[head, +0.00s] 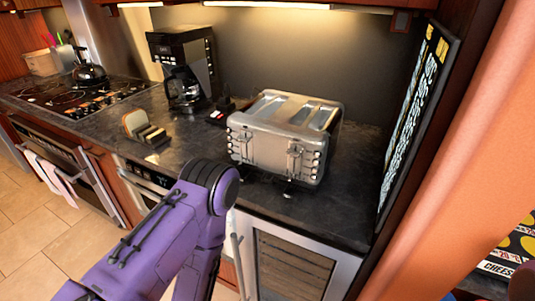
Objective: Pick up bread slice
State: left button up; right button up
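Several bread slices (150,134) with brown crusts stand close together on the dark countertop, left of the middle in the head view. The leftmost slice (132,122) stands highest and shows a pale face. I cannot tell whether a rack holds them. A purple arm of mine comes in from the lower left, and its bend is in front of the counter, to the right of and nearer than the bread. Neither of my grippers shows in the frame.
A silver toaster (282,137) stands on the countertop (335,205) right of the bread. A coffee maker (182,66) is behind the bread. A stove (72,95) with a kettle (88,72) is at the left. A dark framed panel (416,115) stands at the counter's right end.

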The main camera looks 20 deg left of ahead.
aim_at(132, 120)
jog(key=z, duration=0.05)
jog(key=k, duration=1)
jog(key=z, duration=0.95)
jog(key=i, duration=0.8)
jog(key=u, duration=2.7)
jog(key=i, duration=0.5)
jog(key=u, duration=0.05)
